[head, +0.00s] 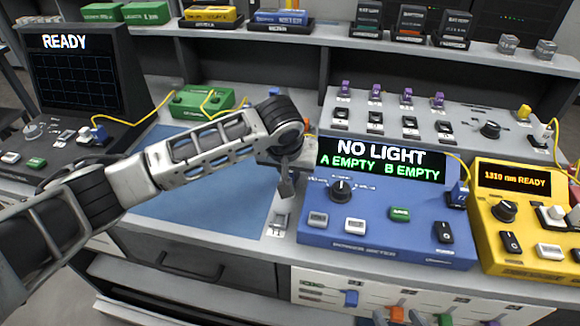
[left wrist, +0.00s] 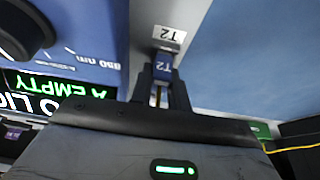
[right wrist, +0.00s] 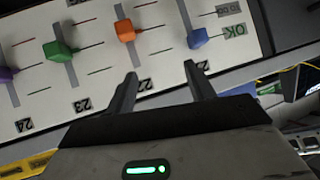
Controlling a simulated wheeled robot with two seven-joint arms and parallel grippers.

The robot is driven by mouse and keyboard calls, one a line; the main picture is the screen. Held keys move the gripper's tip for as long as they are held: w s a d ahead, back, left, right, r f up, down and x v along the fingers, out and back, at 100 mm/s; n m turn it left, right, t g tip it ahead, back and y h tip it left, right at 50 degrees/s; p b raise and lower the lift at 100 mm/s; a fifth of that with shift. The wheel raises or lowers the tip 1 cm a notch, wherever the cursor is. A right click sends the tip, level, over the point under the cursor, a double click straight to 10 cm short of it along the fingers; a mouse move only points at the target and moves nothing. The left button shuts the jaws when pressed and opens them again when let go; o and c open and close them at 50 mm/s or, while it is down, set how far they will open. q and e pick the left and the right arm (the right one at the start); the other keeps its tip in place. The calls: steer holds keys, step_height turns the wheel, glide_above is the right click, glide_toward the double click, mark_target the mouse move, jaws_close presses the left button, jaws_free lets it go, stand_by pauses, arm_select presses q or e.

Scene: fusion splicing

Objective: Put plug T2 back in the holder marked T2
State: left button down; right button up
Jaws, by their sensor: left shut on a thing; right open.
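My left gripper (head: 286,188) points down just left of the blue power meter in the head view. In the left wrist view its two fingers (left wrist: 160,84) are closed on plug T2 (left wrist: 162,66), a small dark blue plug with an upside-down T2 label. A white T2 label (left wrist: 170,38) lies just beyond the plug on the grey surface; in the head view the small grey holder (head: 279,221) sits below the fingertips. I cannot tell whether the plug touches the holder. My right gripper (right wrist: 160,78) is open and empty above the slider panel.
The blue power meter (head: 318,235) reads NO LIGHT, A EMPTY, B EMPTY. A yellow source (head: 520,262) reads 1310 nm READY. A blue mat (head: 215,215) lies left of the holder. The slider panel (head: 320,292) is on the bench front. Yellow cables run to a green box (head: 190,103).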

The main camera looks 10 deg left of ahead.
arm_select(q)
steer(key=shift+f, duration=0.1)
steer(key=c, duration=1.3)
jaws_free()
steer(key=shift+o, duration=0.2)
steer(key=shift+s+r, duration=0.1)
steer(key=shift+r, duration=0.4)
steer(key=p+v, duration=0.1)
steer(key=v, duration=1.4)
arm_select(e)
steer(key=shift+s+d+f+n, duration=0.1)
steer(key=shift+d+f+n, duration=0.1)
steer(key=shift+f, duration=0.2)
steer(key=shift+s+d+f+n, duration=0.1)
steer(key=shift+d+f, duration=0.05)
steer(key=shift+f, duration=0.25)
